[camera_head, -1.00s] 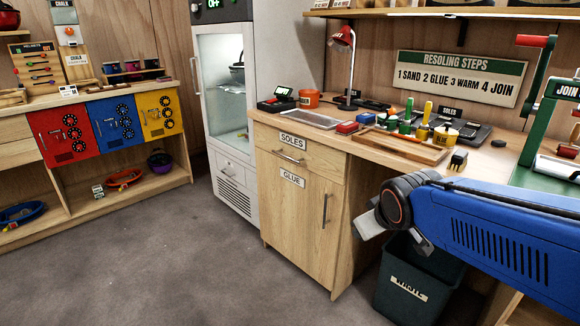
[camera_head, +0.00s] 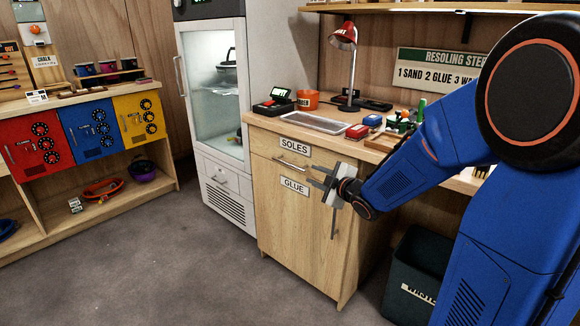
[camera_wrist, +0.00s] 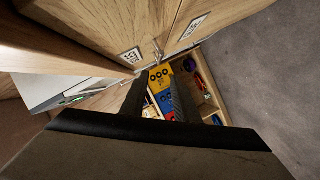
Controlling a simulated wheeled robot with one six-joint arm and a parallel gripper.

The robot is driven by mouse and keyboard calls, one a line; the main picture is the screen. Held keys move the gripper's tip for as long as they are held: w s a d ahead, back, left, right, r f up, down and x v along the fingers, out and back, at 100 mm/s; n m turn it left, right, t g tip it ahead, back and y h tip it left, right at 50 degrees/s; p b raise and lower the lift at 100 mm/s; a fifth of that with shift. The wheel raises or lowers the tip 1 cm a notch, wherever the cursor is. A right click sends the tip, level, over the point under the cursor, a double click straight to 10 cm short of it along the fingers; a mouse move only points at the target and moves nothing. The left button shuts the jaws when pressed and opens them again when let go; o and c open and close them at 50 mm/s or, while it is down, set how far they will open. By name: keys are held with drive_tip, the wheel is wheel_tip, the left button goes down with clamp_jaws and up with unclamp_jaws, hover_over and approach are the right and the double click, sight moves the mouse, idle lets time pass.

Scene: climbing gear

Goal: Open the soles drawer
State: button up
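The soles drawer (camera_head: 265,143) is the top drawer of the wooden bench cabinet, under a SOLES label (camera_head: 294,147). It looks closed. Its metal bar handle (camera_head: 290,163) sits below that label. My gripper (camera_head: 315,177) is in front of the cabinet, just right of and slightly below the handle, apart from it. Its two fingers are spread with nothing between them. In the wrist view, my gripper's dark fingers (camera_wrist: 158,88) also stand apart, and a metal handle (camera_wrist: 158,52) shows beyond them, between two labels.
A cupboard door with a GLUE label (camera_head: 294,186) is below the drawer. A waste bin (camera_head: 408,280) stands right of the cabinet. A glass-front appliance (camera_head: 218,100) stands to its left. The floor (camera_head: 180,260) in front is clear.

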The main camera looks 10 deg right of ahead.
sight(292, 166)
drive_tip(key=x, duration=1.7)
drive_tip(key=shift+w+a, duration=0.1)
drive_tip(key=shift+w, duration=0.2)
clamp_jaws()
